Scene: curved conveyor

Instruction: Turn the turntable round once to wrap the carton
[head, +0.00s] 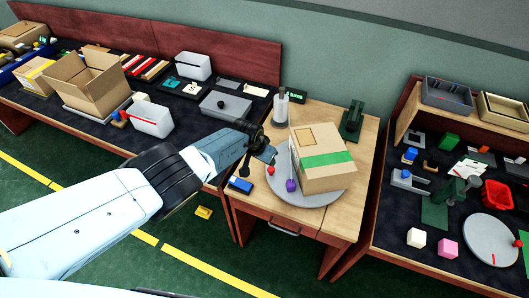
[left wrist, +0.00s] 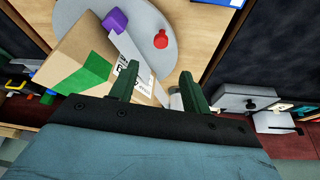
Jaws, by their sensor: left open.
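A brown carton (head: 326,178) with a green band stands on the round grey turntable (head: 318,199) on a small wooden table. A purple knob (head: 291,185) and a red knob (head: 270,170) sit near the turntable's rim, beside the carton. My left gripper (head: 258,165) is open and empty beside the turntable's left edge, close to the red knob. In the left wrist view, the open green fingers (left wrist: 158,85) show in front of the carton (left wrist: 85,55), with the purple knob (left wrist: 115,20) and red knob (left wrist: 160,39) beyond them. My right gripper is out of view.
A pale cylinder on a stand (head: 281,110) and a dark green fixture (head: 351,122) stand behind the turntable. A blue block (head: 240,184) lies at the table's left. Cluttered dark benches flank both sides, with a second grey disc (head: 491,239) at the right.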

